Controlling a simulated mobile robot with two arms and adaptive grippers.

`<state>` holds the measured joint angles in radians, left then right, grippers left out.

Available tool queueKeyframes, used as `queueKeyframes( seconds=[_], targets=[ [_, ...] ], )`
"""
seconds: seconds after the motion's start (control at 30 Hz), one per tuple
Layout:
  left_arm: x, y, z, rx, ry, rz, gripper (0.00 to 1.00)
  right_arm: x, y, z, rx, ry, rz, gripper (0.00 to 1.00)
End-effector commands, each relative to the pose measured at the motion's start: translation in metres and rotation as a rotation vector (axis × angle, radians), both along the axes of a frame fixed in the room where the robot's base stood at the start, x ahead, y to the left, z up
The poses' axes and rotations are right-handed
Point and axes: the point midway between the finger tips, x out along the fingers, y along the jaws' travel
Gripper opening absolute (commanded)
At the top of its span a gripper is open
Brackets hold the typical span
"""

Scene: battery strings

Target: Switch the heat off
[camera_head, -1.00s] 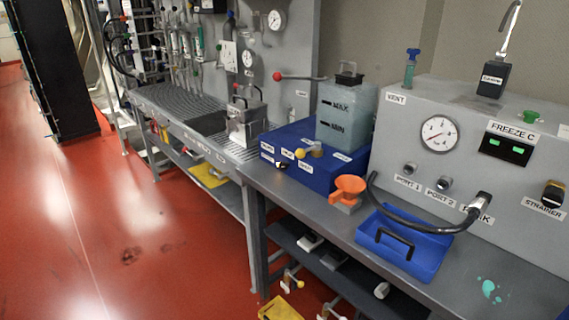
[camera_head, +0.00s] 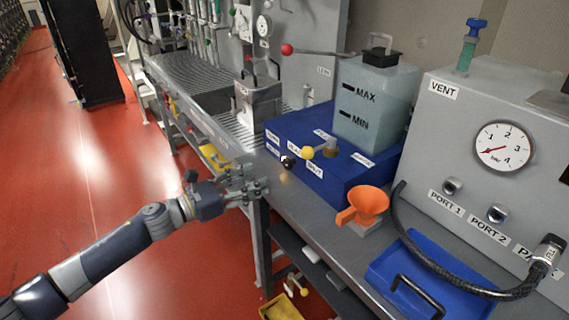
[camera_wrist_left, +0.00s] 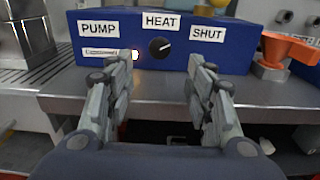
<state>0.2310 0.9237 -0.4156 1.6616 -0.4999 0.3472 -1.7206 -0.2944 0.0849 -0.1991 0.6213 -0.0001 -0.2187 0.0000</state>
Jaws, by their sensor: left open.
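The blue box (camera_head: 300,140) stands on the grey bench. Its front carries a black knob (camera_wrist_left: 159,47) under the label HEAT (camera_wrist_left: 167,20); the knob's white line points up and to the right. A small light (camera_wrist_left: 135,55) glows just left of the knob. The knob also shows in the head view (camera_head: 288,162). My left gripper (camera_head: 262,188) is at the bench's front edge, before the box. In the wrist view its open fingers (camera_wrist_left: 160,75) are empty, one to each side of the knob and short of it. My right gripper is not in view.
An orange funnel (camera_head: 367,204) stands right of the box. A yellow-knobbed valve (camera_head: 308,152) sticks out from the box top. A blue tray (camera_head: 450,272) with a black hose lies further right. A metal canister (camera_head: 257,105) stands to the left. The bench strip before the knob is clear.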

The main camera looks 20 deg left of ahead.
Motion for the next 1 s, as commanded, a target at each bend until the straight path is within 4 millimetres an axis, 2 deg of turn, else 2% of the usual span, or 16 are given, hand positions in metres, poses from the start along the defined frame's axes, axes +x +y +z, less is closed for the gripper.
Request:
queueKeyframes(
  seconds=[0.1, 0.2, 0.37, 0.53, 0.73, 1.0],
  targets=[
    [0.013, -0.010, 0.005, -0.002, -0.003, -0.001, 0.49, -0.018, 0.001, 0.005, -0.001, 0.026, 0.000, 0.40],
    [0.026, -0.020, 0.005, -0.005, -0.003, 0.001, 0.49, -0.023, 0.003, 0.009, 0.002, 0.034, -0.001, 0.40],
    [0.047, -0.036, 0.005, -0.006, -0.001, 0.002, 0.49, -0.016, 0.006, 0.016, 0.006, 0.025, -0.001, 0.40],
    [0.065, -0.050, 0.003, -0.005, 0.000, 0.003, 0.49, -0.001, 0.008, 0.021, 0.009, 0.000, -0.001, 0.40],
    [0.076, -0.058, 0.001, -0.004, 0.002, 0.002, 0.49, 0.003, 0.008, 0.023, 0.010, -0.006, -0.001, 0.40],
    [0.077, -0.059, 0.001, -0.004, 0.002, 0.002, 0.49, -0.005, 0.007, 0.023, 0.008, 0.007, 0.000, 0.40]
  ],
)
